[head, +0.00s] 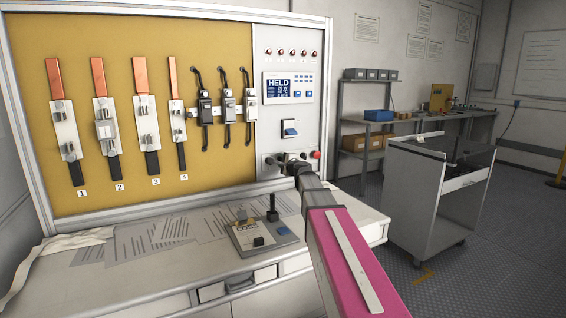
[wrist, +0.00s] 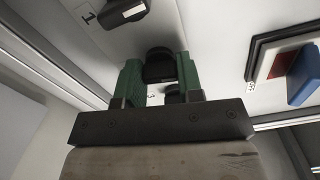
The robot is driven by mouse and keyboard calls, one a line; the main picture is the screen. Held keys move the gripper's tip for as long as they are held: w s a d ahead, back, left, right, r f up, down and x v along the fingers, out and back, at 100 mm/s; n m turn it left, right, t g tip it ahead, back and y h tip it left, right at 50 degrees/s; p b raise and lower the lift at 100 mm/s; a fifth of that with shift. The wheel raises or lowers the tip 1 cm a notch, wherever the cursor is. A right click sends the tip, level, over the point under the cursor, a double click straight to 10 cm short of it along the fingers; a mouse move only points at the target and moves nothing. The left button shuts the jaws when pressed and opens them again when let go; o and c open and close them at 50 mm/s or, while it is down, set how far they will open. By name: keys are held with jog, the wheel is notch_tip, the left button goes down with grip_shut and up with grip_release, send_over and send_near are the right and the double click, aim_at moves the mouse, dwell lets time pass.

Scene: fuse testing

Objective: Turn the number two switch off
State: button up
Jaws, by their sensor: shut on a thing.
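In the wrist view, my gripper (wrist: 159,70) has its two green fingers on either side of a dark round knob (wrist: 158,67), shut on it. The knob is on the light panel between a switch labelled 1 (wrist: 122,12) and another dark knob (wrist: 175,96), so it appears to be the number two switch. Its own label and pointer are hidden, so I cannot tell its setting. In the head view, my gripper (head: 296,165) is at the lower part of the grey control panel (head: 268,145), largely hiding the switches there.
A red button (head: 316,154) sits just right of my gripper. Above are a HELD display (head: 290,88) and a blue rocker switch (head: 289,129). Numbered fuses line the yellow board (head: 220,50) at left. A small tester box (head: 260,237) stands on the bench below.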

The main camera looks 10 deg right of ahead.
jog(key=shift+n, duration=1)
jog(key=o, duration=0.9)
jog(key=shift+o, duration=0.2)
jog(key=v, duration=1)
jog(key=shift+s, duration=0.4)
jog(key=shift+d, duration=0.1)
